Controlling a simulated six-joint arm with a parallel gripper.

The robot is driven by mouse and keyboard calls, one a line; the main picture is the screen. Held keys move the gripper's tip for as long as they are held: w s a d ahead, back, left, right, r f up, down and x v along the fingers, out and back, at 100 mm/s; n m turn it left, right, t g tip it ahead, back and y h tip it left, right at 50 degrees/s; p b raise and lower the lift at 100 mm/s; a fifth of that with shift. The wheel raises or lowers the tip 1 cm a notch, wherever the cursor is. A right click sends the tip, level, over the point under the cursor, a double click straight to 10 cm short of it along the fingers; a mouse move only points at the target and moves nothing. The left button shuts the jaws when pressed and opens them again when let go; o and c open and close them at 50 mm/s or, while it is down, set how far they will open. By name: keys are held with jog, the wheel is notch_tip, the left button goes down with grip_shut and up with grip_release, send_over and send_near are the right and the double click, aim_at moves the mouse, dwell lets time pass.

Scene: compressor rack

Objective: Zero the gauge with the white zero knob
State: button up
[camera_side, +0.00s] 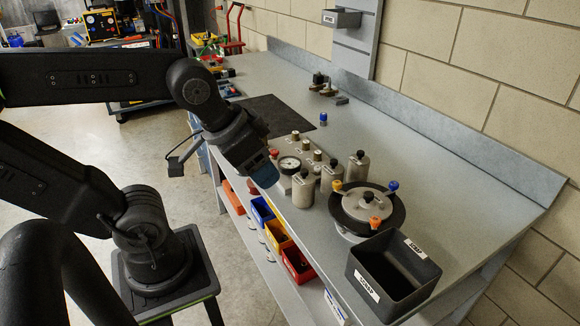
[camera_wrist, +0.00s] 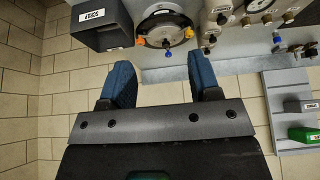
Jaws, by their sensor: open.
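The round gauge (camera_side: 290,164) has a pale dial and sits on a beige panel (camera_side: 284,146) on the bench. Several small tan-topped knobs stand around it, one of them at the back of the panel (camera_side: 295,136). A red knob (camera_side: 273,153) is at its left edge. I cannot tell which knob is the white zero knob, and the needle is too small to read. My gripper (camera_side: 265,174) is beside the panel's front left in the side view, over the bench edge. Its blue fingers are apart and empty in the wrist view (camera_wrist: 163,80). The gauge shows partly at the wrist view's top right (camera_wrist: 257,5).
Beige canisters (camera_side: 303,188) stand right of the panel. A round pot (camera_side: 367,207) with coloured clamp knobs and a dark labelled bin (camera_side: 393,276) lie further right. Coloured bins (camera_side: 279,235) sit below the bench edge. A dark mat (camera_side: 262,115) and open bench lie behind.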

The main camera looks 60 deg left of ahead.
jog(key=shift+c, duration=0.3)
jog(key=shift+w+r, duration=0.1)
jog(key=shift+c, duration=0.5)
jog(key=n+g, duration=0.6)
jog(key=n, duration=1)
send_over(318, 167)
notch_tip(318, 167, down, 8)
notch_tip(318, 167, down, 13)
grip_shut()
